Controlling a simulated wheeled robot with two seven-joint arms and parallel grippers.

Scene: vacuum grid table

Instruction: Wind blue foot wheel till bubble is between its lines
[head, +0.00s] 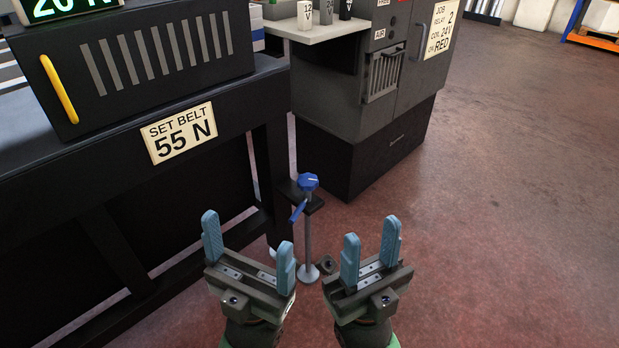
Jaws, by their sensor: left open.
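A blue foot wheel (308,181) with a blue handle (298,211) sits on top of a thin grey upright post at the corner of the dark table frame. The post ends in a round foot (310,274) on the floor. No bubble or lines can be made out. My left gripper (248,240) is open and empty, lower left of the wheel. My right gripper (371,250) is open and empty, lower right of it. Both appear apart from the wheel.
A black bench (60,190) with a "SET BELT 55 N" sign (180,133) and a slotted box (150,60) fills the left. A dark grey cabinet (345,110) stands behind the post. The reddish floor (520,200) at right is clear.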

